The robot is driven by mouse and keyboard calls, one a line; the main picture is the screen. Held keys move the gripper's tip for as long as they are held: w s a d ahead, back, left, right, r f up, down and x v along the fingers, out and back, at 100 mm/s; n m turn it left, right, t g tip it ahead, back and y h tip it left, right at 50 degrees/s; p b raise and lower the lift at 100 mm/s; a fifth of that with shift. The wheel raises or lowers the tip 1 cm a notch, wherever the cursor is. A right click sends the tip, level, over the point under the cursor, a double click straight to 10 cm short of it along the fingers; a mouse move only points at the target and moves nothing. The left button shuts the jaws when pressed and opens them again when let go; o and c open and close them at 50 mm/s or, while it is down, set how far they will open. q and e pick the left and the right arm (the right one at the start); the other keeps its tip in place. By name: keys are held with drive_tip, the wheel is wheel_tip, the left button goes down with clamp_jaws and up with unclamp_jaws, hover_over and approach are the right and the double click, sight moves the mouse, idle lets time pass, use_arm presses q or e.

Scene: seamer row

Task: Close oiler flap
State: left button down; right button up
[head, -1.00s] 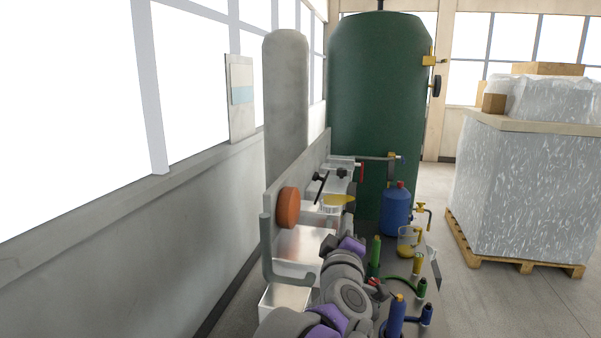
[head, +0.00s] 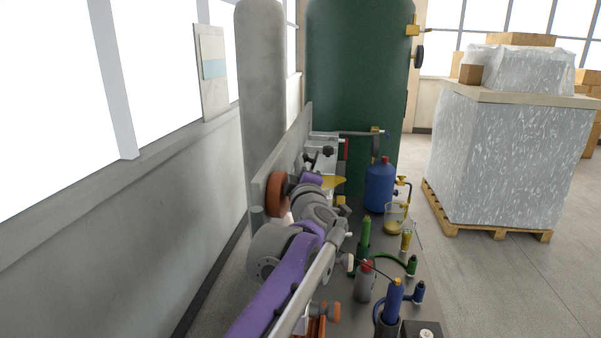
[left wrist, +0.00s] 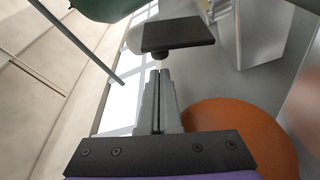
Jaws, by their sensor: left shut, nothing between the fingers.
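My left arm reaches forward from the bottom of the head view, and its purple hand (head: 311,178) is beside an orange disc (head: 275,195). In the left wrist view my left gripper (left wrist: 160,72) is shut, with nothing between its fingers. Just ahead of the fingertips is a dark flat plate (left wrist: 178,35) with a short round knob under it; I cannot tell whether they touch. A yellow flap-like piece (head: 334,183) shows just beyond the hand in the head view. I cannot tell which of these is the oiler flap, or its angle. My right gripper is not in view.
The orange disc (left wrist: 240,130) is close to the right of the fingers in the left wrist view. A blue can (head: 380,188), a yellow stand (head: 397,218) and a green bottle (head: 364,232) stand on the bench. A green tank (head: 358,90) rises behind.

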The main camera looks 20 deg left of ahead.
use_arm(q)
drive_tip(key=shift+x, duration=2)
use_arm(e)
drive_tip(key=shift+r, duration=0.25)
use_arm(q)
drive_tip(key=shift+d+m, duration=0.15)
drive_tip(key=shift+m, duration=0.15)
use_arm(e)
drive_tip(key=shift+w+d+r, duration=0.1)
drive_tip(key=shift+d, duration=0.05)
